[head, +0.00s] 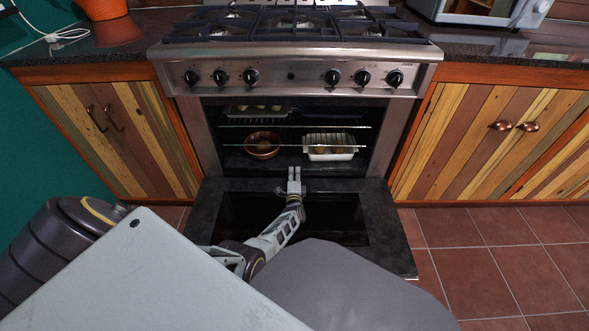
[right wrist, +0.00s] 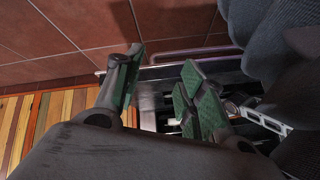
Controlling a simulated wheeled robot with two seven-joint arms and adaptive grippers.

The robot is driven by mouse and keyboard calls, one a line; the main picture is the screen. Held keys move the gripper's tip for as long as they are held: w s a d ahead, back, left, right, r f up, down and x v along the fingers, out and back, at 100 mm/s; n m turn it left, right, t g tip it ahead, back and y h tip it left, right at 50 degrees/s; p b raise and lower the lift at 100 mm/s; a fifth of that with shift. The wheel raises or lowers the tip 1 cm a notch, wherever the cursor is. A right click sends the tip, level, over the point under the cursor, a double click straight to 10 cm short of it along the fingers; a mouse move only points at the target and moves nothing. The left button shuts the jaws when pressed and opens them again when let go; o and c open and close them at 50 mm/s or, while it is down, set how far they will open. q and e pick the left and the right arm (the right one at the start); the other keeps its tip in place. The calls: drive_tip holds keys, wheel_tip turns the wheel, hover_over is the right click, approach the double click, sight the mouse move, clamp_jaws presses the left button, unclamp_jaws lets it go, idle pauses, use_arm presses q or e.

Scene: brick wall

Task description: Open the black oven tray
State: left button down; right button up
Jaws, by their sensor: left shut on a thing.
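The oven (head: 290,84) stands in the middle of the head view, and its black door (head: 392,225) is folded down flat toward me. My left gripper (head: 294,174) is at the oven's lower front, over the inner end of the door. It is shut on a thin dark edge, seemingly the black oven tray; its fingers and the dark interior hide most of it. My right gripper (right wrist: 155,82) shows only in the right wrist view. Its green-padded fingers are apart, with nothing clearly held between them.
Inside the oven, a brown bowl (head: 263,147) and a white dish (head: 330,154) with food sit on a wire rack. Wooden cabinets (head: 120,140) flank the oven. Tiled floor (head: 480,250) is clear at right. My left arm crosses the lowered door.

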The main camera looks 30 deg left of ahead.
use_arm(q)
drive_tip(key=shift+p+v, duration=0.6)
drive_tip(key=shift+v, duration=0.5)
drive_tip(key=shift+p+v, duration=0.65)
drive_tip(key=shift+v, duration=0.25)
drive_tip(key=shift+p+v, duration=0.7)
drive_tip(key=shift+v, duration=0.65)
drive_tip(key=shift+f, duration=0.1)
use_arm(e)
wheel_tip(320, 180, up, 8)
drive_tip(key=d+g+h, duration=0.1)
drive_tip(key=shift+d+f+n, duration=0.2)
drive_tip(key=shift+f+n, duration=0.05)
drive_tip(key=shift+n, duration=0.05)
drive_tip(key=shift+s, duration=0.1)
use_arm(q)
drive_tip(key=c, duration=1.6)
unclamp_jaws()
drive_tip(key=shift+o, duration=0.2)
drive_tip(key=shift+w, duration=0.1)
drive_tip(key=shift+w+a, duration=0.1)
drive_tip(key=shift+a, duration=0.05)
use_arm(e)
drive_tip(key=shift+f, duration=0.15)
